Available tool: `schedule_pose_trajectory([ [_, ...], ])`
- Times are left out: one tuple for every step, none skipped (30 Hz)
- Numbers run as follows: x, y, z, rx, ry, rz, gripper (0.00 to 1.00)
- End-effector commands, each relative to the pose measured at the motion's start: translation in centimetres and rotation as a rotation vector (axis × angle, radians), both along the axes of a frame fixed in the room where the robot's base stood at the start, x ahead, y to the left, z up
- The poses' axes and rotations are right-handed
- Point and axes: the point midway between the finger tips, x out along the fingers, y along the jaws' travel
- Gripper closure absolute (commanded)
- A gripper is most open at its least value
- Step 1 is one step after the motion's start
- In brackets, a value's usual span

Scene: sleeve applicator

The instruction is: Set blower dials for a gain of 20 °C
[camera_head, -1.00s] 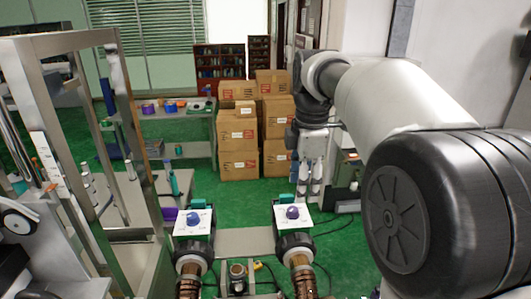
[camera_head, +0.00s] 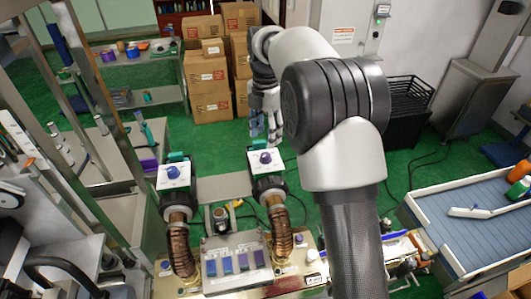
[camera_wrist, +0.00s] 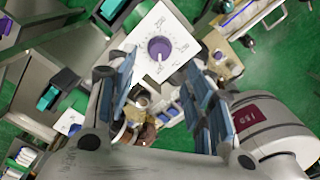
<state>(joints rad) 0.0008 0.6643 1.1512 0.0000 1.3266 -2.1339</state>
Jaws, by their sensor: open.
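Two blowers stand side by side, each with a white dial plate on top. The left plate (camera_head: 174,180) carries a blue knob (camera_head: 172,171), and the right plate (camera_head: 277,166) carries a purple knob (camera_head: 265,157). My gripper (camera_head: 266,138) is above and behind the right plate. In the wrist view my gripper (camera_wrist: 160,68) is open and empty, and the purple knob (camera_wrist: 159,47) shows between and beyond the fingertips, apart from them. The other knob (camera_wrist: 73,128) is at the lower left there. Scale marks are too small to read.
A panel with purple displays (camera_head: 235,262) and copper hoses (camera_head: 180,235) are in front of the blowers. A metal frame (camera_head: 95,100) stands at the left. Cardboard boxes (camera_head: 207,85) are behind. A blue-topped conveyor (camera_head: 470,235) is at the right.

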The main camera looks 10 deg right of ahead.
Motion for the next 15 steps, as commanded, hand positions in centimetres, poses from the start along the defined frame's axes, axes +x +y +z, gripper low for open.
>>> schedule_pose_trajectory([
  [-0.1,0.0,-1.3,0.0,0.004,0.0,0.52],
  [-0.1,0.0,-1.9,0.0,0.004,0.0,0.52],
  [-0.1,0.0,-2.7,0.0,0.004,0.0,0.52],
  [-0.1,0.0,-3.3,0.0,0.004,0.0,0.52],
  [-0.1,0.0,-3.9,0.0,0.004,-0.001,0.52],
  [-0.1,0.0,-4.6,0.001,0.003,-0.001,0.52],
  [-0.1,0.0,-5.1,0.0,0.004,-0.001,0.52],
  [-0.1,0.0,-5.5,0.0,0.004,-0.001,0.52],
  [0.0,0.0,-6.0,0.0,0.001,-0.001,0.52],
  [0.0,0.0,-6.3,0.0,0.001,-0.001,0.52],
  [0.0,0.0,-6.6,0.0,0.001,-0.001,0.52],
  [0.0,0.0,-7.0,0.0,0.0,-0.001,0.52],
  [0.0,0.0,-7.2,-0.001,0.001,-0.001,0.52],
  [0.0,0.0,-7.3,-0.001,0.001,-0.001,0.52],
  [0.0,0.0,-7.5,-0.001,0.001,-0.001,0.52],
])
